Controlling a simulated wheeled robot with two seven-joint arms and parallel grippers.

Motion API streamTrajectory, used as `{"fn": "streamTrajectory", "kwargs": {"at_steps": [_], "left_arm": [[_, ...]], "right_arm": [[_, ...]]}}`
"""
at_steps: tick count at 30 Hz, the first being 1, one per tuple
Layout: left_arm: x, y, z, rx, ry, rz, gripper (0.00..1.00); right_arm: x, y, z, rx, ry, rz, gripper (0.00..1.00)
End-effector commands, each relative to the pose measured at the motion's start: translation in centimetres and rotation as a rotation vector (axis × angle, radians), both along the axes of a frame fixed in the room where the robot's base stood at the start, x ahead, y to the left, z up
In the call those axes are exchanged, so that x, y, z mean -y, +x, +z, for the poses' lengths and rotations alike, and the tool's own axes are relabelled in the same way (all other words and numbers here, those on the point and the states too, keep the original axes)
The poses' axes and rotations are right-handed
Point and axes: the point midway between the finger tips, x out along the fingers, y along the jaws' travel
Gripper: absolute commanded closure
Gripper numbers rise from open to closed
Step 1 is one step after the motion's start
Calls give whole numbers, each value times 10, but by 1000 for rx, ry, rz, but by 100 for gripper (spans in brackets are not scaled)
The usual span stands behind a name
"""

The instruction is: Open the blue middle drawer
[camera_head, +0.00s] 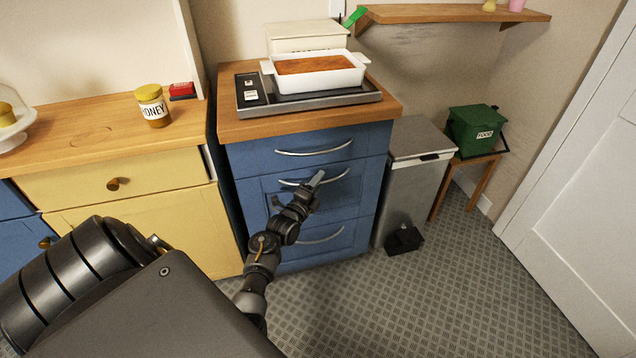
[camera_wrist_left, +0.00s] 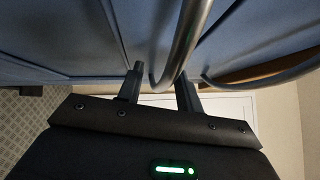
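The blue middle drawer (camera_head: 345,196) is in the blue cabinet below the worktop and looks closed. Its curved metal handle (camera_head: 337,176) is partly hidden by my left gripper (camera_head: 298,190). In the left wrist view the handle (camera_wrist_left: 182,48) passes between the two fingers of my left gripper (camera_wrist_left: 160,82). The fingers are apart, with a gap on the left finger's side; contact with the right finger is unclear. My right gripper is in neither view.
The top drawer (camera_head: 365,142) above and a bottom drawer (camera_head: 345,238) below look closed. A tray (camera_head: 330,98) with a white baking dish (camera_head: 345,78) stands on the wooden worktop (camera_head: 230,125). A grey bin (camera_head: 408,190) stands close on the right. The patterned floor in front is clear.

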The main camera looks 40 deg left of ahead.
Motion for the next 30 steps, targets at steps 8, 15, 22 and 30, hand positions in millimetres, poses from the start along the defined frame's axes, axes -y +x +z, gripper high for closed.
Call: {"fn": "streamTrajectory", "kwargs": {"at_steps": [8, 15, 22, 30], "left_arm": [[0, 3, 0, 0, 0, 0, 64], [0, 2, 0, 0, 0, 0, 90], [0, 2, 0, 0, 0, 0, 100], [6, 2, 0, -2, -1, -2, 100]], "right_arm": [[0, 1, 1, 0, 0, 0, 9], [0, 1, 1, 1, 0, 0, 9], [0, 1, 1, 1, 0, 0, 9], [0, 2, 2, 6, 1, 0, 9]]}}
